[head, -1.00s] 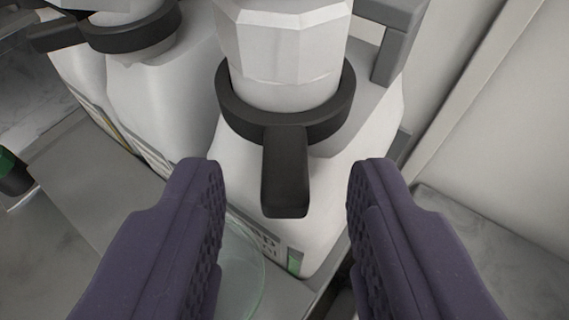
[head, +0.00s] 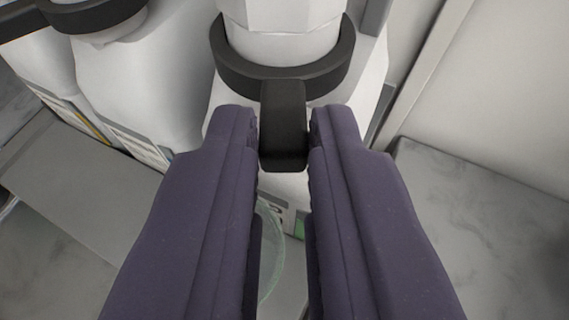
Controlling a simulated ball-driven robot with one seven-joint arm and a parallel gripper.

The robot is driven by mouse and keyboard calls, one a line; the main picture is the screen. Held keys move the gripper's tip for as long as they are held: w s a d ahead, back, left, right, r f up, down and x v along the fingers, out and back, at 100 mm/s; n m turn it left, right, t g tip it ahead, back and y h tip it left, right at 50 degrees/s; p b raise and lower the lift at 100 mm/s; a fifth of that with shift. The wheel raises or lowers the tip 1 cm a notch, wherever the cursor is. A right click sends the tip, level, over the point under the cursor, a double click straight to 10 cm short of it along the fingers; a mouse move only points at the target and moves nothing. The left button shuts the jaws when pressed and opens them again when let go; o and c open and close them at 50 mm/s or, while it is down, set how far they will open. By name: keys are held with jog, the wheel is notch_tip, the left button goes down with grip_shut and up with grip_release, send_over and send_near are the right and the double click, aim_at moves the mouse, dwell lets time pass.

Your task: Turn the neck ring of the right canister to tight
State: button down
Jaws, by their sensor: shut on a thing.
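The right canister (head: 213,117) is white with a faceted white cap (head: 282,15). Its black neck ring (head: 230,65) circles the neck below the cap. The ring's black lever (head: 283,125) points toward me, down the picture. My gripper (head: 284,135) has its two purple fingers shut on the lever, one on each side. The fingers hide much of the canister's front and its label.
More white canisters (head: 130,85) stand to the left, with black rings (head: 100,15) and levers. A clear round glass dish (head: 270,255) lies below the fingers, partly hidden. A pale wall (head: 480,90) stands close on the right. A bare marbled surface (head: 470,220) shows at lower right.

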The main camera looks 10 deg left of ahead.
aim_at(228, 71)
jog(key=a+m+h, duration=0.1)
jog(key=m+h, duration=0.1)
jog(key=a+m+h+b, duration=0.1)
jog(key=a+m+h, duration=0.1)
jog(key=h, duration=0.1)
jog(key=shift+s+a+r, duration=0.15)
jog(key=shift+a+r, duration=0.05)
jog(key=shift+a, duration=0.1)
jog(key=m+h+p, duration=0.1)
jog(key=a+m+h+p, duration=0.1)
jog(key=p, duration=0.1)
jog(key=shift+r, duration=0.2)
jog(key=m+h+p, duration=0.1)
jog(key=p, duration=0.1)
jog(key=w+a+m+g+h+p, duration=0.1)
jog(key=p, duration=0.1)
jog(key=a+m+h+p, duration=0.1)
jog(key=p, duration=0.1)
jog(key=shift+w+g+h+p, duration=0.2)
jog(key=shift+g+h+p, duration=0.1)
jog(key=shift+g+h, duration=0.1)
jog(key=m+g+h+p, duration=0.1)
jog(key=p, duration=0.1)
jog(key=w+a+m+h+p, duration=0.1)
jog(key=m+p, duration=0.1)
jog(key=shift+a+f+g, duration=0.1)
jog(key=shift+f+g, duration=0.2)
jog(key=shift+g, duration=0.1)
jog(key=shift+f, duration=0.1)
